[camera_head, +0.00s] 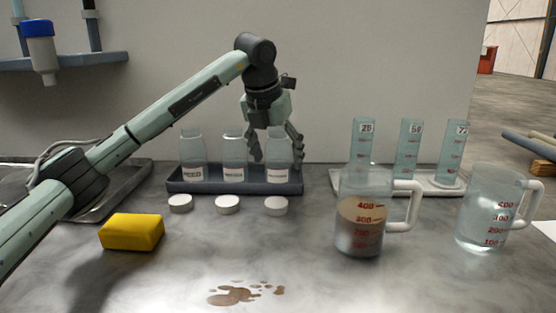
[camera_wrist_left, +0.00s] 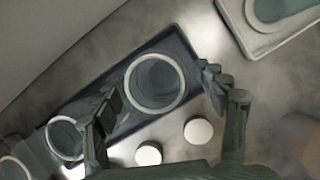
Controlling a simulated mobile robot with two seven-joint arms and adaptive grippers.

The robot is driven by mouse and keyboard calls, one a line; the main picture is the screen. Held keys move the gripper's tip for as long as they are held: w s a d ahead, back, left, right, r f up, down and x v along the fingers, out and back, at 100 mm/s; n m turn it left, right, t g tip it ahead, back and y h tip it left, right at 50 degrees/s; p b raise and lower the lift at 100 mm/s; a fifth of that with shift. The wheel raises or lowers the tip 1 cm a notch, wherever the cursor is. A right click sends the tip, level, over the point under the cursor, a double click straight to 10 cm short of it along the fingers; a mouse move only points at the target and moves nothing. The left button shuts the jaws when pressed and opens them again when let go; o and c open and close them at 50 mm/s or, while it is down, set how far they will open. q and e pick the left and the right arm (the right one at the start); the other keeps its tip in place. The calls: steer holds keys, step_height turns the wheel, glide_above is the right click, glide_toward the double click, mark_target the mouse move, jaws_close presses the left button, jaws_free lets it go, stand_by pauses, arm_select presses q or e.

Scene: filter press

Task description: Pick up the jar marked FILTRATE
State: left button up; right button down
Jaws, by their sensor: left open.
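Three clear, open-topped glass jars with small white labels stand upright in a dark tray (camera_head: 235,187): a left jar (camera_head: 192,153), a middle jar (camera_head: 232,153) and a right jar (camera_head: 279,158). The labels are too small to read surely, so I cannot tell which says FILTRATE. My left gripper (camera_head: 276,152) is open, pointing down at the right jar, with its fingers on either side. In the left wrist view the jar's round mouth (camera_wrist_left: 155,84) lies between the spread fingers; I cannot tell whether they touch it. My right gripper is not in view.
White lids (camera_head: 228,204) lie in front of the tray. A yellow sponge (camera_head: 132,232) is at the left, a brown spill (camera_head: 235,295) in front. A jug of brown liquid (camera_head: 361,238), a clear jug (camera_head: 488,232) and measuring cylinders (camera_head: 408,153) stand right.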

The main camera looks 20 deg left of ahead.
arm_select(q)
steer(key=shift+w+f, duration=0.3)
steer(key=shift+f, duration=0.35)
steer(key=c, duration=1.2)
